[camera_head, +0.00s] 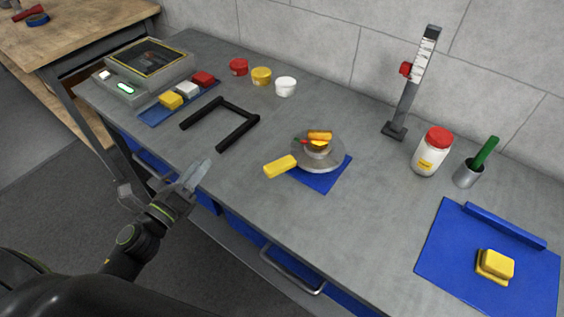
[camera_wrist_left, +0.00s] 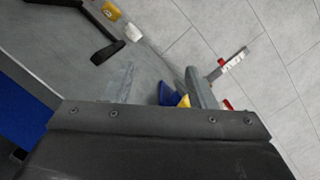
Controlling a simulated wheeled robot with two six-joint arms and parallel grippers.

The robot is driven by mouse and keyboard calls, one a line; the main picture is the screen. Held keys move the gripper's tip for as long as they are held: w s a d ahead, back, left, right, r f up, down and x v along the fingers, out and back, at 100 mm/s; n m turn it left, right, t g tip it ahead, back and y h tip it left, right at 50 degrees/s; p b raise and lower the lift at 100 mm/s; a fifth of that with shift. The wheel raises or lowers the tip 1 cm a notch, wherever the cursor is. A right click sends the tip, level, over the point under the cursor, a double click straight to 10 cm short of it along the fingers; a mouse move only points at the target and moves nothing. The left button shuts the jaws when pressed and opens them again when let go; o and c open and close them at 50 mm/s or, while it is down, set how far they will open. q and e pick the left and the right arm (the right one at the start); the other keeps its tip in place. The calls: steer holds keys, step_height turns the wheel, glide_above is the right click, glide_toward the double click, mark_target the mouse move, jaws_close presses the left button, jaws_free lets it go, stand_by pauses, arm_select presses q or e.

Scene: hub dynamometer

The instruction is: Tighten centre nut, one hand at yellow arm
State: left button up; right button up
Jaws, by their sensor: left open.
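A grey round hub (camera_head: 325,162) stands on a blue mat (camera_head: 326,183) in the middle of the bench. A yellow arm (camera_head: 280,167) sticks out from it to the left, towards the front edge. On its top centre sit small orange-yellow parts (camera_head: 319,136) with red and green bits; I cannot tell the nut apart from them. My left gripper (camera_head: 198,176) is open and empty near the bench's front edge, left of the yellow arm and apart from it. In the left wrist view, the yellow arm (camera_wrist_left: 183,101) shows partly between the fingers. My right gripper is not in view.
A black U-shaped frame (camera_head: 239,132) lies beyond my left gripper. A scale (camera_head: 147,72), coloured blocks and small tubs stand at the back left. A height gauge (camera_head: 410,85), a red-lidded jar (camera_head: 431,152) and a cup (camera_head: 467,175) stand right of the hub.

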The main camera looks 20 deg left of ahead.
arm_select(q)
steer(key=s+d+f+m+g+h, duration=0.25)
steer(key=d+m+g+h, duration=0.4)
steer(key=m, duration=0.65)
steer(key=m+h+p, duration=0.2)
steer(key=p, duration=0.4)
glide_toward(294, 158)
steer(key=shift+t, duration=0.45)
steer(key=x, duration=0.6)
steer(key=shift+f, duration=0.3)
steer(key=shift+w+d+f, duration=0.1)
steer(key=shift+w+d, duration=0.2)
steer(key=shift+d, duration=0.05)
jaws_close()
